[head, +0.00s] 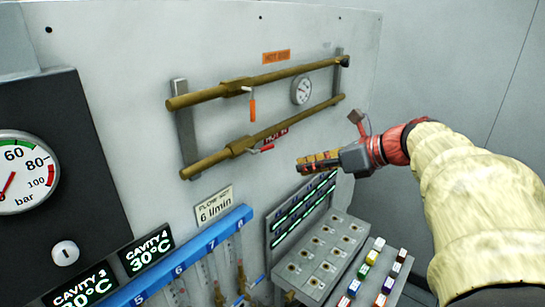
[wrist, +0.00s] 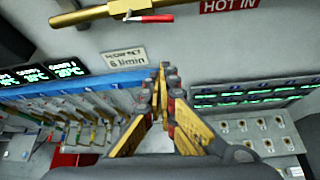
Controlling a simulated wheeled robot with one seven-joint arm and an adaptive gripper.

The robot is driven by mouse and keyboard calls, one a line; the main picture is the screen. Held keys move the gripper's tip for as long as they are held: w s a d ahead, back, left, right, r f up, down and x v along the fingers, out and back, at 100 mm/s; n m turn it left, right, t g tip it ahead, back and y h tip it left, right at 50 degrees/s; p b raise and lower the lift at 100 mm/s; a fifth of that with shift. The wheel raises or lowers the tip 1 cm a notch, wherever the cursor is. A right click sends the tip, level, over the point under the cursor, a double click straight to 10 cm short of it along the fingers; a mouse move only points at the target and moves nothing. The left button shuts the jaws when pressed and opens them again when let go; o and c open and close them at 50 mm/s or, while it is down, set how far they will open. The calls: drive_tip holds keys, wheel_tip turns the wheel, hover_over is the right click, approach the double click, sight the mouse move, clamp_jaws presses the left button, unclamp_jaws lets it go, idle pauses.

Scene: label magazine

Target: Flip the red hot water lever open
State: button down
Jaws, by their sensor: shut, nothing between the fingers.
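The red hot water lever (head: 261,149) sits on the lower brass pipe (head: 218,158), by a red label reading HOT IN. In the wrist view the red lever (wrist: 150,18) points right, nearly along the pipe (wrist: 75,19), at the top of the picture. My gripper (head: 300,164) is to the right of the lever and a little below it in the head view, apart from it. In the wrist view my gripper (wrist: 163,72) has its yellow fingers together at the tips, with nothing between them, below the lever.
An orange lever (head: 252,106) hangs from the upper brass pipe (head: 275,76), near a round gauge (head: 301,91). Below are a flow sign (head: 214,204), a blue numbered manifold (head: 200,252) and a sloped panel of sockets (head: 322,255). Coloured blocks (head: 371,257) stand at the lower right.

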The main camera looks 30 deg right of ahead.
sight(266, 148)
drive_tip(key=x, duration=1)
drive_tip(key=r+p, duration=0.1)
drive_tip(key=r, duration=0.1)
drive_tip(key=w+r+p, duration=0.1)
drive_tip(key=r, duration=0.1)
drive_tip(key=shift+d, duration=0.15)
drive_tip(key=shift+w+d+r+n+t+h, duration=0.15)
drive_tip(key=shift+r+n+t+h, duration=0.25)
drive_tip(key=shift+r, duration=0.5)
